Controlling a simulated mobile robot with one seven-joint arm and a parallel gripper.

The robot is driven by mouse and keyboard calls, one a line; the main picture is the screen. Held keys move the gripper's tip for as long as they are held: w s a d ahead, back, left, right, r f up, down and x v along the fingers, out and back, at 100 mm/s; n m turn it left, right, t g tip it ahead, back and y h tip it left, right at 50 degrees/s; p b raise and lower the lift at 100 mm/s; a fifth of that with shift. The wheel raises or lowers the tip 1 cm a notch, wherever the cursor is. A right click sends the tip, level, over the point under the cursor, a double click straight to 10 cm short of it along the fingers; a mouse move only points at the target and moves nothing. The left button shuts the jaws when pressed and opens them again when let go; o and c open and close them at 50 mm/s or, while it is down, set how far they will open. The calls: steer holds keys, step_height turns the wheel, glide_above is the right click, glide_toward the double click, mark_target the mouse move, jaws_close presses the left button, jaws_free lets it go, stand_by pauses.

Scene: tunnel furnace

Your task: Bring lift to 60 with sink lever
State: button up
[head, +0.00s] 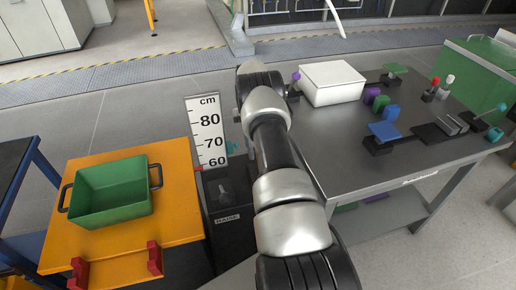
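The lift's orange platform (178,203) stands at the left and carries a green bin (112,192) with dark handles. Behind its right corner is a white cm scale (207,128) marked 80, 70 and 60. A small red mark (197,168) shows near the 60, but I cannot read the exact height. A dark control box (222,190) stands right of the platform, with a RAISE label (227,218) on its front part. I see no sink label or clear sink lever; my arm covers the box's right side. My gripper is hidden behind my arm.
A grey workbench (350,150) fills the right side, with a white box (331,83), coloured blocks and a green case (480,65). Red brackets (155,258) sit on the platform's front edge. A blue frame (25,180) stands far left. Open floor lies behind.

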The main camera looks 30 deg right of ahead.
steer(key=shift+o, duration=0.5)
steer(key=shift+r, duration=0.1)
step_height(320, 180, up, 10)
steer(key=shift+f+p, duration=0.1)
steer(key=shift+p, duration=1.1)
